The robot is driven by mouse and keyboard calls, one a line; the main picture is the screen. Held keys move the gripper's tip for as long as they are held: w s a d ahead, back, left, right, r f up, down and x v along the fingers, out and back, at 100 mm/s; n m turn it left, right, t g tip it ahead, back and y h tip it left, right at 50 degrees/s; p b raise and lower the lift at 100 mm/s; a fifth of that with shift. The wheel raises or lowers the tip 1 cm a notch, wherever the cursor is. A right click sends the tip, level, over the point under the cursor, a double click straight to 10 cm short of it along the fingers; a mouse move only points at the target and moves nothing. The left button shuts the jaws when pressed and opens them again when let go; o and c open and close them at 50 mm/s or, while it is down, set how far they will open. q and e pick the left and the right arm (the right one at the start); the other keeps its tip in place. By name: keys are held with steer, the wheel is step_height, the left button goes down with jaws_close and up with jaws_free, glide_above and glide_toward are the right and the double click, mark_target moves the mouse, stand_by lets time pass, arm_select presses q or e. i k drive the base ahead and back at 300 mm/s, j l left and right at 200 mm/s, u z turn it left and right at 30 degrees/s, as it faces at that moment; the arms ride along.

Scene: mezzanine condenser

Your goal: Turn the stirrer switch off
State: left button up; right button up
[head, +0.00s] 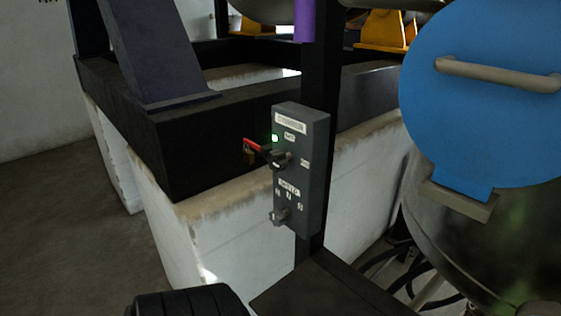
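A grey control box (315,180) is fixed to a dark upright post, near the middle of the head view. Its top label plate (291,124) seems to read "STIRRER", though the letters are blurred. Below the label a small green lamp (275,138) is lit. A black rotary switch (277,160) sticks out below the lamp, between small white labels. A second, smaller knob (279,215) sits lower on the box.
A black frame (200,150) on a white plinth (235,240) stands behind the box. A round blue cover (490,110) with a bar handle (495,75) is at the right, above a metal vessel (460,240). Dark hoses run low at right. Floor at left is clear.

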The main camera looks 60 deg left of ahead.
mark_target(278, 160)
steer(key=u, duration=1.9)
